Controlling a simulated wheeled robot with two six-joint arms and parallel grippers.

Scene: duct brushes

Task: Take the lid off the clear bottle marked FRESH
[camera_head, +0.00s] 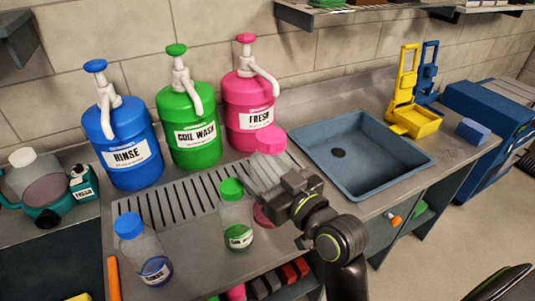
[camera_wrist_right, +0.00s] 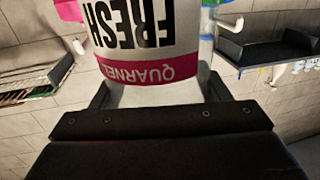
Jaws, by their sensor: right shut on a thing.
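The clear bottle marked FRESH shows close up in the right wrist view (camera_wrist_right: 150,97), its white and pink label facing the camera. In the head view its pink lid (camera_head: 270,139) is at the top of the bottle, and pink shows near its bottom (camera_head: 262,215). The rest is mostly hidden behind my right gripper. My right gripper (camera_head: 268,178) is shut on the bottle's body, below the lid. Whether the bottle touches the counter is hard to tell. My left gripper is not in view.
A green-lidded bottle (camera_head: 236,215) stands just left of my right gripper, and a blue-lidded bottle (camera_head: 143,250) further left. Blue, green and pink pump jugs (camera_head: 250,110) stand behind the drain grate. A sink (camera_head: 350,150) lies to the right.

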